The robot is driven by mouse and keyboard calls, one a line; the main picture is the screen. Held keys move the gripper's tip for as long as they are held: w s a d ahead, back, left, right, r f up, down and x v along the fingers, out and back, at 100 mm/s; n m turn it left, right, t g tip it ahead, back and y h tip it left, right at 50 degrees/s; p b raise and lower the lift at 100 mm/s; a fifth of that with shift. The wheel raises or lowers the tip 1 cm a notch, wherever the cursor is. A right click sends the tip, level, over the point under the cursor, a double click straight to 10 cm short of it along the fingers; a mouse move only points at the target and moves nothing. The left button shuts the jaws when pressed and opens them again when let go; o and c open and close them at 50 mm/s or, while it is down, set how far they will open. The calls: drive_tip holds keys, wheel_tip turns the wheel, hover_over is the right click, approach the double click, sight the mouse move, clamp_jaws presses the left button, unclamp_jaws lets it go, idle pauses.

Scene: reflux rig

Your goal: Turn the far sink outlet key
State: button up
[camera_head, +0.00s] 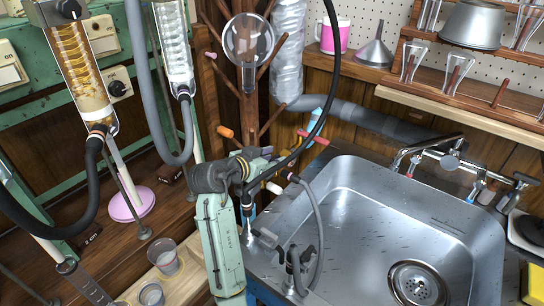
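A chrome tap assembly (450,158) stands behind the steel sink (345,215). Small keys with red and blue marks sit near its left end (412,166) and right end (482,190). A dark-handled key (521,181) stands farther right. I cannot tell which one the task calls far, nor how far any is turned. My pale green arm link (221,245) rises at the sink's left corner to a grey joint (211,178). Beyond it, dark parts and hoses overlap, so I cannot make out my gripper's fingers. Nothing of my arm touches the chrome tap.
A wooden peg stand (247,105) rises behind my arm. Glassware hangs at the left, and cups (164,256) stand at the lower left. The sink basin's middle is clear.

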drive_tip(key=shift+c, duration=0.3)
clamp_jaws()
idle(0.3)
